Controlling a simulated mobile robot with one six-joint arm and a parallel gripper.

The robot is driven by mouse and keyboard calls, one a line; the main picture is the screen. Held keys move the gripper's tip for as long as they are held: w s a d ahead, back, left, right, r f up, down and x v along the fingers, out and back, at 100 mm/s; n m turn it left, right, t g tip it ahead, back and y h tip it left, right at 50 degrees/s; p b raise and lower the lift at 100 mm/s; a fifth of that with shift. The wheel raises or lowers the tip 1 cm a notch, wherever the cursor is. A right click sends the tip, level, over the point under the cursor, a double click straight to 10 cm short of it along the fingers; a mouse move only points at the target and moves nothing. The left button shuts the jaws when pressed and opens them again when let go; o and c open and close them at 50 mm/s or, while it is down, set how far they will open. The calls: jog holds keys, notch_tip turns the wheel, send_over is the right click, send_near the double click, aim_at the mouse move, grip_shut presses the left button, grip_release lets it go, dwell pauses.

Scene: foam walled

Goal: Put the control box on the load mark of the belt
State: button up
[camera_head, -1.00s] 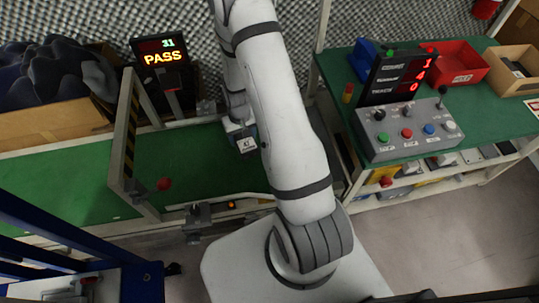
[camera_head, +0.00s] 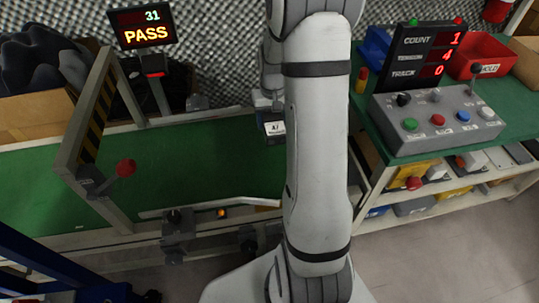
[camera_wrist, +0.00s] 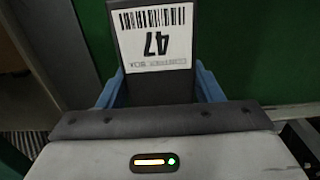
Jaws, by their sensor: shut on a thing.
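The control box (camera_wrist: 155,82) is dark grey with a white label bearing a barcode and the number 47, upside down in the wrist view. My gripper (camera_wrist: 160,92) is shut on it, with blue fingers on both sides. In the head view the box (camera_head: 275,128) shows its label beside my arm, over the far right part of the green belt (camera_head: 190,165). My arm hides part of the belt there. I cannot tell whether the box touches the belt, and I see no load mark.
A striped gate frame (camera_head: 92,115) with a red knob (camera_head: 126,168) stands across the belt at left. A PASS display (camera_head: 145,30) stands behind. At right, a green bench holds a button panel (camera_head: 437,115) and a red bin (camera_head: 478,60). The belt's middle is clear.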

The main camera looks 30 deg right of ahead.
aim_at(272, 148)
notch_tip(272, 148, down, 10)
jog(key=b, duration=0.3)
jog(key=shift+r+b, duration=0.1)
jog(key=shift+b, duration=0.3)
jog(key=shift+f, duration=0.2)
jog(key=o, duration=1.2)
jog(key=shift+r, duration=0.1)
